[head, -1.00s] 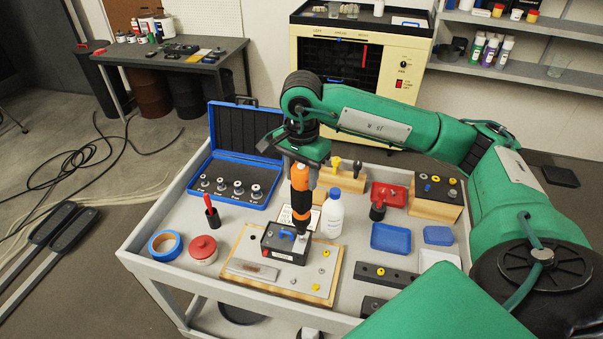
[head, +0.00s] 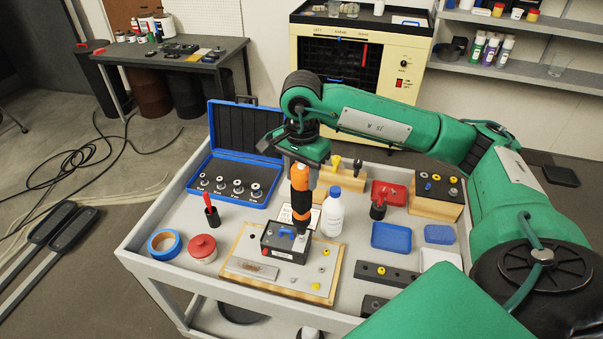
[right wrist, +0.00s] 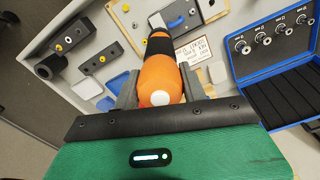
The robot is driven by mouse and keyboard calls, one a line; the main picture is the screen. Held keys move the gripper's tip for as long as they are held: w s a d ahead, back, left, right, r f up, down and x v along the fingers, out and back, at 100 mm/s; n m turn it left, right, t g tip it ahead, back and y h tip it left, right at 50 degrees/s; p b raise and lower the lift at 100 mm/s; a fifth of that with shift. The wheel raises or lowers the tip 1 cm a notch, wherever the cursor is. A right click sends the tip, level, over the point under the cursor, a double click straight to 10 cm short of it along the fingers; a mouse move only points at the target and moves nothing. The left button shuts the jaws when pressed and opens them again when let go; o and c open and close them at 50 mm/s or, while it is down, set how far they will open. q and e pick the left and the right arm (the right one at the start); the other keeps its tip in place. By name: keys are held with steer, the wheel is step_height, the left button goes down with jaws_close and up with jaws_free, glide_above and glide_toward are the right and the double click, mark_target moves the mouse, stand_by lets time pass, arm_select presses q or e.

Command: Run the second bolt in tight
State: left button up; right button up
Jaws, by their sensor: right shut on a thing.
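My right gripper (head: 303,162) is shut on an orange and black driver (head: 300,178) that hangs upright, tip down. In the right wrist view the driver (right wrist: 159,80) sits between the two fingers. Its lower end meets the right side of a black box-shaped unit (head: 283,251) with a blue part on top. The unit sits on a wooden-edged board (head: 244,246). Whichever bolt is under the driver tip is hidden. A yellow bolt (head: 316,286) lies at the board's front right. My left gripper is not in view.
A white bottle (head: 333,215) stands close to the right of the driver. A blue socket case (head: 238,160) lies open behind left.

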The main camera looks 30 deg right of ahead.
mark_target(301, 165)
steer(key=shift+r, duration=0.1)
stand_by(0.8)
steer(key=shift+r+p, duration=0.3)
steer(key=shift+r, duration=1.1)
steer(key=shift+r+p, duration=1.1)
steer(key=shift+r, duration=1.9)
